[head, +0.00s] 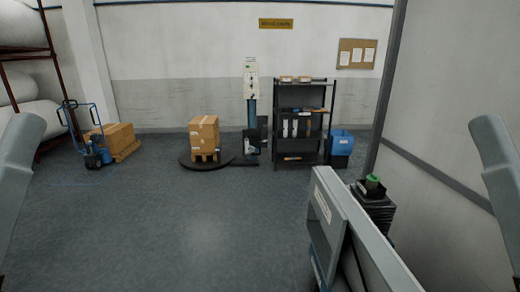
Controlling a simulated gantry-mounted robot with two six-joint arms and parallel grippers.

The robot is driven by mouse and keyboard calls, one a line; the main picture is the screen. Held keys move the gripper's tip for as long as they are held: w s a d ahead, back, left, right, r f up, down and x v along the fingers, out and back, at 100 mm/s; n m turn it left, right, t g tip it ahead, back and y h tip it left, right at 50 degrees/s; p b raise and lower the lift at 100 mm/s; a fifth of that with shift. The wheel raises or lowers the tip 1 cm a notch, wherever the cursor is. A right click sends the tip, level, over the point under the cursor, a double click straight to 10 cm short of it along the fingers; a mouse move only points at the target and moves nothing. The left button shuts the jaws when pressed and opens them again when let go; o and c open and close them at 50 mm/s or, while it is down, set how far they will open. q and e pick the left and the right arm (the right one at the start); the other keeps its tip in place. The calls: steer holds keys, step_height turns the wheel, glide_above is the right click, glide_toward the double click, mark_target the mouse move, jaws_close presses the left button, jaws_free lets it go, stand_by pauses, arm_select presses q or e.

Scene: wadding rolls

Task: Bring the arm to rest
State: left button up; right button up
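Part of my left arm (20,165) shows as a grey link at the left edge of the head view. Part of my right arm (495,170) shows as a grey link at the right edge. Both grippers are outside the picture, so I cannot see whether they are open or hold anything. No other object is named by the task.
Open grey floor (200,235) lies ahead. A grey panel-like unit (325,215) stands close at front right, beside a dark stack (374,205).

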arm_select(q)
step_height(320, 180, up, 33)
steer(key=p, duration=3)
steer(key=shift+d+r+h, duration=0.15)
steer(key=shift+h, duration=0.15)
arm_select(e)
step_height(320, 180, up, 33)
steer(key=shift+r, duration=0.2)
arm_select(q)
steer(key=shift+w, duration=0.1)
arm_select(e)
steer(key=shift+d+f, duration=0.1)
